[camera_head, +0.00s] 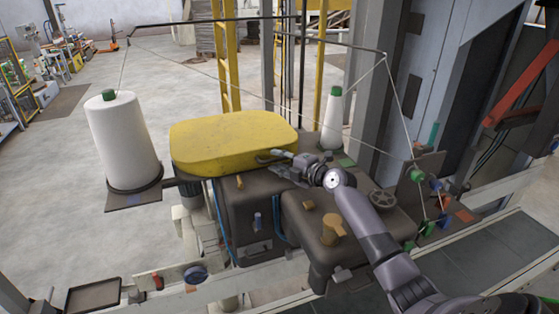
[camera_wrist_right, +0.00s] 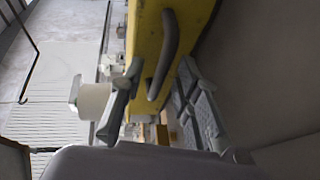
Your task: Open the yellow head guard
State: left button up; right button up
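The yellow head guard (camera_head: 232,138) sits closed on top of the dark machine head in the head view. Its dark handle (camera_head: 264,158) is on the front right side. My right gripper (camera_head: 278,164) is at that handle. In the right wrist view, the yellow guard (camera_wrist_right: 149,45) fills the upper middle, with the curved handle (camera_wrist_right: 167,50) on its face. The fingers of my right gripper (camera_wrist_right: 160,80) are apart, one on each side of the handle's lower end. I cannot tell whether they touch it. My left gripper is not in view.
A large white thread cone (camera_head: 122,135) stands on a plate left of the guard. A smaller cone (camera_head: 332,118) stands behind it to the right. Thin threads run overhead to the guides at right. A handwheel (camera_head: 383,199) and a grey column (camera_head: 368,75) are close to my right arm.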

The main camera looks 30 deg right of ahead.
jog(key=shift+c, duration=0.2)
grip_shut()
dwell(0.6)
